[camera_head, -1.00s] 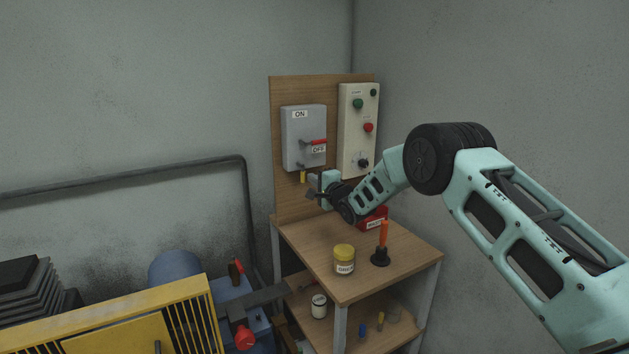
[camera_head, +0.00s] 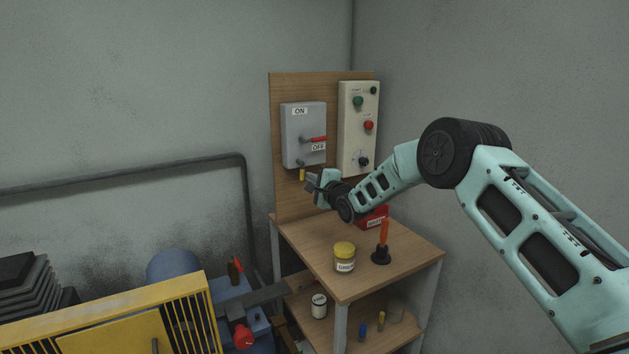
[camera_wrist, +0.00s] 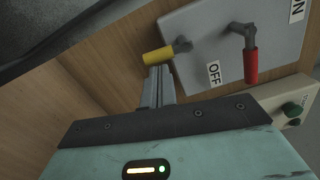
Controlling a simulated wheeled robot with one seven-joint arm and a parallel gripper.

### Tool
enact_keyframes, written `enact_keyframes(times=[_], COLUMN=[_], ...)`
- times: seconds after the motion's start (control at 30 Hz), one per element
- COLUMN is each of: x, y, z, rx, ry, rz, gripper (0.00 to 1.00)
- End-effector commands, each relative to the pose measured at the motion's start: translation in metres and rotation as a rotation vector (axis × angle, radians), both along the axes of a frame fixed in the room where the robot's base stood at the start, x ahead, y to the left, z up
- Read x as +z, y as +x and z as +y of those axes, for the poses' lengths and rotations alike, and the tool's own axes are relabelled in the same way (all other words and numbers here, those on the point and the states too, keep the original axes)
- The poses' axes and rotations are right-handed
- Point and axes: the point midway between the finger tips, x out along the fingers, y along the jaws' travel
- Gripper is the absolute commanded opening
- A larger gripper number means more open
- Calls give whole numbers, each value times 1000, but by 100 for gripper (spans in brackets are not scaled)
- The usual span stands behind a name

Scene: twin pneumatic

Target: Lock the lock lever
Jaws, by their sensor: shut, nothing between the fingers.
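The lock lever is a small lever with a yellow grip (camera_wrist: 158,56) under the grey switch box (camera_head: 304,124); it also shows in the head view (camera_head: 302,174), where its grip hangs down. My gripper (camera_wrist: 159,72) is shut and empty. In the wrist view its fingertips are right by the yellow grip; I cannot tell whether they touch it. In the head view my gripper (camera_head: 312,181) is just below and to the right of the lever. The main handle with a red grip (camera_wrist: 251,66) points toward the OFF label (camera_head: 318,147).
A cream control panel (camera_head: 358,130) with green and red buttons is right of the switch box. On the bench (camera_head: 310,235) below stand a yellow-lidded jar (camera_head: 344,257), an orange-handled tool (camera_head: 383,235) in a black base and a red box (camera_head: 373,217).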

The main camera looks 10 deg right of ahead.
Motion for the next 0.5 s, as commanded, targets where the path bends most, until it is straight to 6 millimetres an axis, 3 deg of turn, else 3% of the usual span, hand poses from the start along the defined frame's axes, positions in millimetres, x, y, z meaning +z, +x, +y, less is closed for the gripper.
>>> enact_keyframes(times=[0.5], x=[-9], y=[-5], z=[15], rx=[1], ry=[372], rz=[119], gripper=[0])
